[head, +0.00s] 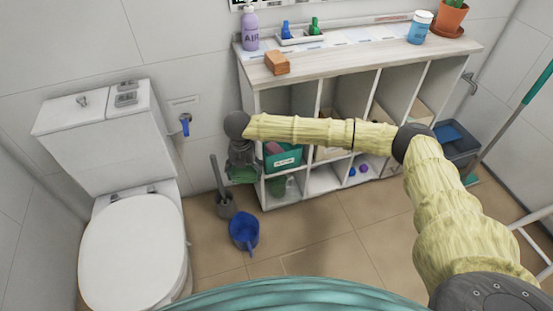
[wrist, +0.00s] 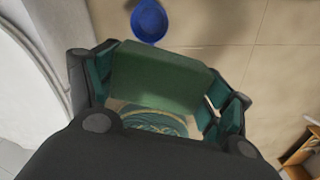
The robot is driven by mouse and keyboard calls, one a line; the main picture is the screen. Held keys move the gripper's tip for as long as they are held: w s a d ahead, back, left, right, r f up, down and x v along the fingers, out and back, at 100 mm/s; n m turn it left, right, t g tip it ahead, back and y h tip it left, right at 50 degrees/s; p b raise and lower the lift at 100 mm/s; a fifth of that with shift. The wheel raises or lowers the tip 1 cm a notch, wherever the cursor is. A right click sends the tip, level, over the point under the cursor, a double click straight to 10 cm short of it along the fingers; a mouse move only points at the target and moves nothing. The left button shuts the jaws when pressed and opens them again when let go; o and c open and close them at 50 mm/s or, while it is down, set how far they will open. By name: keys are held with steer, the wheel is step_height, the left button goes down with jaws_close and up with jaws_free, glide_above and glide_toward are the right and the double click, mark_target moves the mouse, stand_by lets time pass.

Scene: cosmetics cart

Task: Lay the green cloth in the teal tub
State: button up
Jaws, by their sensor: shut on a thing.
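My gripper (head: 241,172) points down just left of the shelf unit, above the floor. It is shut on the green cloth (head: 243,175), which shows as a folded, block-like dark green piece between the fingers in the wrist view (wrist: 160,80). The teal tub (head: 284,160), with a white label, sits in the left compartment of the shelf unit, to the right of my gripper. Something pinkish shows at its upper left. My arm crosses in front of the shelf, and much of the tub's inside is hidden.
The shelf unit (head: 359,60) carries a purple bottle (head: 250,30), an orange-brown block (head: 277,63) and a blue-white jar (head: 420,27) on top. A toilet (head: 135,245) stands left. A brush holder (head: 225,206) and a blue pot (head: 244,231) stand on the floor below my gripper.

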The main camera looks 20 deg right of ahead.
steer(key=w+d+f+m+b, duration=0.1)
steer(key=d+f+m+b, duration=0.15)
steer(key=d+m, duration=0.6)
steer(key=w+d+f+m+b, duration=0.25)
steer(key=d+m, duration=0.35)
steer(key=d, duration=0.5)
steer(key=b, duration=0.3)
glide_above(279, 147)
steer(key=shift+s+a+f+b, duration=0.1)
steer(key=shift+f+b, duration=0.15)
steer(key=shift+f, duration=1.3)
steer(key=shift+s+a+f+b, duration=0.1)
steer(key=shift+f+b, duration=0.1)
steer(key=shift+f, duration=1.35)
steer(key=shift+w+d+f, duration=0.1)
steer(key=shift+w+d, duration=0.05)
steer(key=shift+w, duration=0.05)
steer(key=shift+f+p, duration=0.3)
steer(key=shift+f, duration=0.25)
steer(key=o, duration=1.1)
steer(key=shift+c, duration=0.2)
